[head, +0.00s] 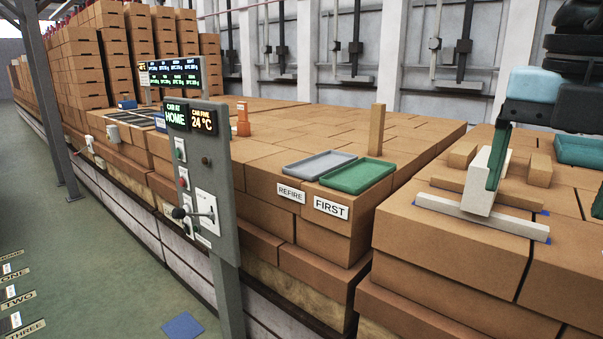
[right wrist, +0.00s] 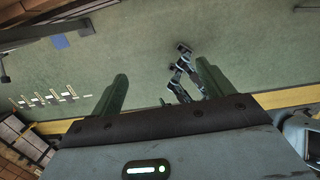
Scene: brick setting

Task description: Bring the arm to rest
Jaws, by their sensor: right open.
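Green floor shows far beyond the tips. A pale upright block (head: 482,182) stands close to the left finger in the head view; I cannot tell whether they touch. My left gripper is not in view.
A pale bar (head: 480,217) lies in front of the upright block on the brick deck (head: 450,255). A grey tray (head: 312,163) and a green tray (head: 357,176) sit to the left. A control panel (head: 203,180) stands at the deck's edge. Open floor (head: 90,270) lies left.

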